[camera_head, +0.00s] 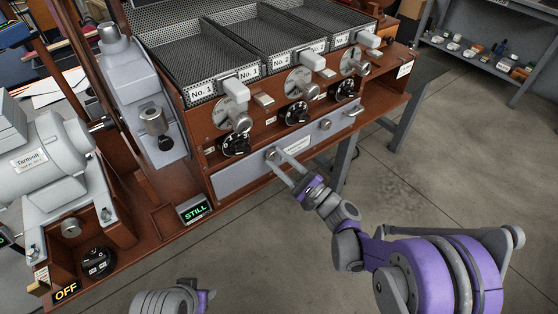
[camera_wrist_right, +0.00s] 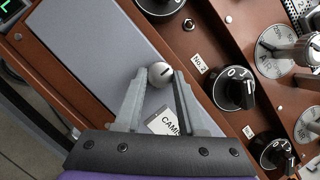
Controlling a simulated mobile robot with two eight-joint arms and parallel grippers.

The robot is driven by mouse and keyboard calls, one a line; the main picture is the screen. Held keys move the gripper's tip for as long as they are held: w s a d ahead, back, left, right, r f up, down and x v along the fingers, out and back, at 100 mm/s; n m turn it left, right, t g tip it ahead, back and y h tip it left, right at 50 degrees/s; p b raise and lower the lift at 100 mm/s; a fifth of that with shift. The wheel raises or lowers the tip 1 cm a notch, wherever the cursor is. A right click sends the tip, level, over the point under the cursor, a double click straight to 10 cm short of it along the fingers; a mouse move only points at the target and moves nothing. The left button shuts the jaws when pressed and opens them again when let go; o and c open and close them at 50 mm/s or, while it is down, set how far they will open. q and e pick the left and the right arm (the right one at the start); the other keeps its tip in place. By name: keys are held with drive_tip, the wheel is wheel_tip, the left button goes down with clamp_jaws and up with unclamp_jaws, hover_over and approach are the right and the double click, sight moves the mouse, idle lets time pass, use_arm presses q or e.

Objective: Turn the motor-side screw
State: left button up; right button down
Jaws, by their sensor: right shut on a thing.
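The motor-side screw (camera_wrist_right: 161,72) is a round slotted silver head on the grey front panel (camera_head: 240,174). In the head view, its place at the panel's left part is largely covered by my right gripper (camera_head: 277,158). The right wrist view shows the fingers of that gripper (camera_wrist_right: 160,78) on either side of the screw head, shut on it. The slot shows between the fingertips. A second screw (camera_head: 325,125) sits farther right on the same panel. My left gripper's fingers are not seen; only a piece of my left arm shows at the bottom of the head view.
A label (camera_head: 297,144) lies just right of the gripped screw. Black knobs (camera_head: 296,114) and silver levers (camera_head: 238,118) line the wood above. The grey motor (camera_head: 40,150) stands left, near a green STILL display (camera_head: 194,209) and an OFF sign (camera_head: 66,291). Floor in front is clear.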

idle(0.4)
drive_tip(key=c, duration=0.5)
unclamp_jaws()
drive_tip(key=v, duration=1)
drive_tip(key=shift+s+d, duration=0.3)
